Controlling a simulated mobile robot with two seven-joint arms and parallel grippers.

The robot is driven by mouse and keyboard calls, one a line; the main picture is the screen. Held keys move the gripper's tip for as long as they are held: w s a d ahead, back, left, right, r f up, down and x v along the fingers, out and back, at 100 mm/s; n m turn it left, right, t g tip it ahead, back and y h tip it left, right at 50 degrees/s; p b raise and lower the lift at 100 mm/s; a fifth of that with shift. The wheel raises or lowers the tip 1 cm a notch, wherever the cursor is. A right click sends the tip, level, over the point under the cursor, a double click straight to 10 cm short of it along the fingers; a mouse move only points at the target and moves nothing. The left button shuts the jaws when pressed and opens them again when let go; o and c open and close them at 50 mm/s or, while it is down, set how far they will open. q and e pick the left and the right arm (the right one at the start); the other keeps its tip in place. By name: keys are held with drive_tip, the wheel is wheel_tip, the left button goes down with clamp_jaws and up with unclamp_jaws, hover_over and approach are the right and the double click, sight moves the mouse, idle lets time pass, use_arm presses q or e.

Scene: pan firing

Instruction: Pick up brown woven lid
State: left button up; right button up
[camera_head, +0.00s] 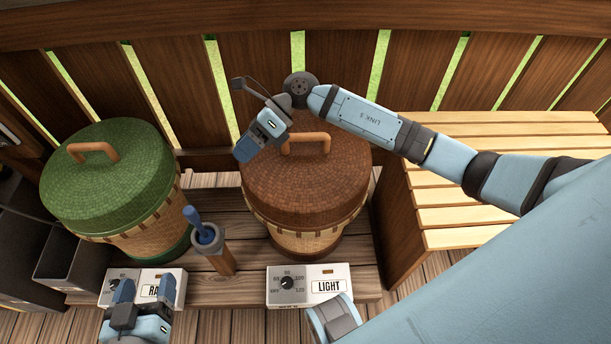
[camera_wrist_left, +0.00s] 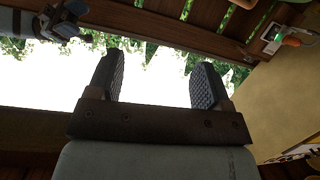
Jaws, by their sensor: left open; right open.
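The brown woven lid (camera_head: 295,185) sits on a round woven basket (camera_head: 300,240) in the head view. Its tan arched handle (camera_head: 308,138) shows on top, partly behind my right arm. My right gripper (camera_head: 247,148) is open over the back left part of the lid, left of the handle, with nothing seen in it. I cannot tell how high it is above the lid. My left gripper (camera_head: 146,288) is open and empty at the lower left, over the RA-labelled box. In the left wrist view its two fingers (camera_wrist_left: 158,82) stand apart with nothing between them.
A green-lidded basket (camera_head: 115,190) stands at the left. A blue-handled tool in a holder (camera_head: 208,240) stands between the baskets. A LIGHT box (camera_head: 320,286) and a RA-labelled box (camera_head: 170,278) lie in front. A slatted bench (camera_head: 470,225) is at the right, a wooden fence behind.

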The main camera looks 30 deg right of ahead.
drive_tip(key=w+d+f+n+h+b, duration=0.2)
drive_tip(key=w+d+f+h+b, duration=0.3)
drive_tip(key=d, duration=0.4)
wheel_tip(320, 180, up, 2)
drive_tip(key=t+h+b, duration=0.1)
drive_tip(key=h+b, duration=0.1)
drive_tip(key=h, duration=0.5)
hover_over(305, 134)
drive_tip(key=f, duration=0.2)
drive_tip(key=f+b, duration=0.1)
drive_tip(key=f, duration=0.1)
drive_tip(key=f+b, duration=0.1)
drive_tip(key=f, duration=0.2)
drive_tip(key=shift+d, duration=0.25)
drive_tip(key=shift+f, duration=0.4)
drive_tip(key=f+b, duration=0.2)
drive_tip(key=f, duration=0.3)
drive_tip(key=shift+a, duration=0.2)
drive_tip(key=shift+f, duration=0.15)
use_arm(q)
drive_tip(key=d+r+t+h, duration=0.2)
drive_tip(key=d+t+h, duration=0.1)
drive_tip(key=shift+s+d+h, duration=0.1)
drive_tip(key=shift+d+h, duration=0.1)
drive_tip(key=shift+h, duration=0.1)
drive_tip(key=shift+f, duration=0.15)
use_arm(e)
clamp_jaws()
